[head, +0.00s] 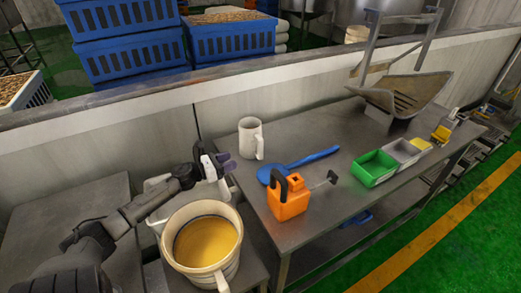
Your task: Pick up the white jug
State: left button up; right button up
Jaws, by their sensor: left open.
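The white jug (248,142) stands upright on the grey metal table, near the back wall, with its handle on the right side facing me. My left gripper (222,163) comes in from the left and is open. It is in front and to the left of the jug in the picture, apart from it, with nothing seen between its fingers. My right gripper is not in view.
A blue scoop (298,164) and an orange container (289,198) lie right of the gripper on the table (330,215). Green (374,168) and grey (403,151) bins stand farther right. A large cream pot (180,262) of yellow contents is below my arm.

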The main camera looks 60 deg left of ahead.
aim_at(258, 152)
pick_arm(q)
jog(key=w+b, duration=0.1)
jog(key=w, duration=0.7)
jog(key=shift+w+d, duration=0.15)
jog(key=shift+w, duration=0.1)
jog(key=shift+w+d+f+b, duration=0.1)
jog(key=shift+w+b, duration=0.15)
jog(key=shift+w, duration=0.65)
jog(key=shift+w+d+f+b, duration=0.15)
jog(key=shift+w+b, duration=0.15)
jog(key=shift+w, duration=0.55)
jog(key=shift+w+d+f+b, duration=0.1)
jog(key=shift+w+b, duration=0.15)
jog(key=shift+w, duration=0.65)
jog(key=shift+c, duration=0.3)
jog(key=shift+m, duration=0.3)
grip_shut()
jog(key=shift+r, duration=0.15)
